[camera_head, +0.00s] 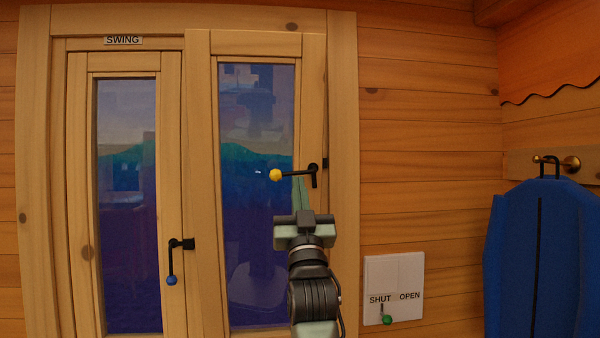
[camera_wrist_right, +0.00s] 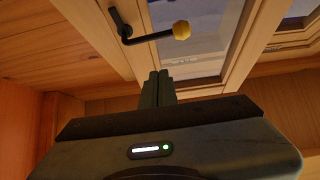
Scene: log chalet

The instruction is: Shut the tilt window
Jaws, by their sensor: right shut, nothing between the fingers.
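The right-hand window sash (camera_head: 311,100) has a wooden frame around dark glass. Its top edge stands higher and nearer than the left sash, so it looks tipped inward at the top. Its black handle (camera_head: 297,173) lies level, with a yellow knob (camera_head: 275,175) at its left end. The handle (camera_wrist_right: 150,38) and yellow knob (camera_wrist_right: 181,30) also show in the right wrist view. My right gripper (camera_head: 299,182) is shut and empty, its fingers pointing up by the handle; whether they touch it I cannot tell. The fingers (camera_wrist_right: 158,75) appear below the handle in the wrist view. My left gripper is out of view.
The left sash (camera_head: 172,130), labelled SWING, has a black handle (camera_head: 171,260) hanging down with a blue knob. A white panel (camera_head: 408,275) marked SHUT and OPEN, with a green knob (camera_head: 387,320), is on the wall at right. A blue garment (camera_head: 560,250) hangs farther right.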

